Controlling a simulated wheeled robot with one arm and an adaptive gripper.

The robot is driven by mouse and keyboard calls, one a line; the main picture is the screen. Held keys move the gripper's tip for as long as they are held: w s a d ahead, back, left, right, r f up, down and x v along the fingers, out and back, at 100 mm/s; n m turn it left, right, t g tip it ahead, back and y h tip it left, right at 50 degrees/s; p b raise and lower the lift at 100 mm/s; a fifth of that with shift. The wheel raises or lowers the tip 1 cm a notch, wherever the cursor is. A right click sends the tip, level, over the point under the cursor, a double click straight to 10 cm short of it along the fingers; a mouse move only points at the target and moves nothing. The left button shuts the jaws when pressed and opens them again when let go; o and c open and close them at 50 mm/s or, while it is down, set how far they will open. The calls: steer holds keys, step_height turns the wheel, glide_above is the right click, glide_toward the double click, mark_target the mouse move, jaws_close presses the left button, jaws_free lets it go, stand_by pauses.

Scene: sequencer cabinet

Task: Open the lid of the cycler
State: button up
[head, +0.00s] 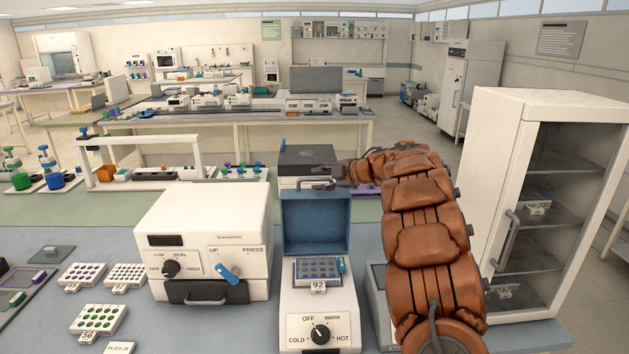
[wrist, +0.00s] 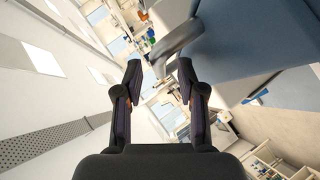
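The cycler (head: 319,315) is a white box with a COLD/OFF/WARM/HOT dial. Its lid (head: 317,221) stands raised, its blue inner face toward the head camera. A grey handle (head: 316,184) sits at the lid's top edge. A plate labelled 92 (head: 318,270) lies in the well. My gripper (head: 345,172) is beside the handle, partly hidden by my brown arm. In the wrist view my gripper (wrist: 159,70) has its fingers apart, with nothing held. The grey handle (wrist: 178,38) shows just beyond the fingertips, by the blue-grey lid (wrist: 240,40); contact cannot be told.
A white sealer (head: 208,230) with a blue lever stands left of the cycler. Several tube racks (head: 98,319) lie at the front left. A white glass-fronted cabinet (head: 548,200) stands at the right. A dark-topped device (head: 306,157) is behind the lid.

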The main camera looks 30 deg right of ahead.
steer(key=v, duration=0.9)
steer(key=shift+s, duration=0.15)
steer(key=shift+r, duration=0.1)
